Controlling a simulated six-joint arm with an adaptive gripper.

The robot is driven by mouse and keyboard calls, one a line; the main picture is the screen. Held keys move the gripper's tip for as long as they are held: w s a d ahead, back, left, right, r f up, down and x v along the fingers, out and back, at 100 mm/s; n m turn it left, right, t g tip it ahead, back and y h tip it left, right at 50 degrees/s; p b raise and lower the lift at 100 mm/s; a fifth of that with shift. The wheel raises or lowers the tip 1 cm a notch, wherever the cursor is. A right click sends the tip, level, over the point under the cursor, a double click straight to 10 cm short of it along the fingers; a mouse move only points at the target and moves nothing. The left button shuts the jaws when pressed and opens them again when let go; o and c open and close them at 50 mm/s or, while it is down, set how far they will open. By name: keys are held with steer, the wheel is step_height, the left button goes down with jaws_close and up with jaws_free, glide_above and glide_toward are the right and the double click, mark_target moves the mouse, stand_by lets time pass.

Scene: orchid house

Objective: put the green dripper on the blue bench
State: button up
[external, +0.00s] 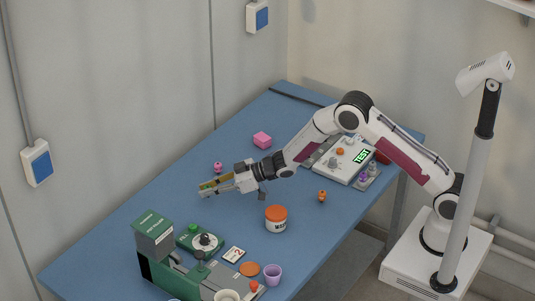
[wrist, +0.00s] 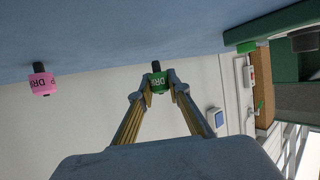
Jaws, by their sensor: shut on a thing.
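The green dripper (wrist: 159,84), with a dark tip and white lettering, sits between my fingertips in the wrist view. Its dark tip points towards the bench. In the external view it is tiny and mostly hidden by the fingers. My gripper (external: 204,188) is shut on it and reaches out low over the blue bench (external: 180,205); the fingertips (wrist: 157,92) also show in the wrist view. I cannot tell whether the dripper touches the bench surface (wrist: 110,35).
A pink dripper (external: 217,168) stands just beyond my gripper. A pink block (external: 262,140), an orange-lidded jar (external: 276,219) and an orange dripper (external: 322,196) stand apart. A green machine (external: 153,238) and a green scale-like device (external: 200,241) fill the near end. Bench left of my gripper is clear.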

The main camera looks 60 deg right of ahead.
steer(key=shift+f, duration=1.35)
steer(key=shift+f, duration=0.15)
steer(key=o, duration=0.8)
steer(key=shift+v, duration=6.05)
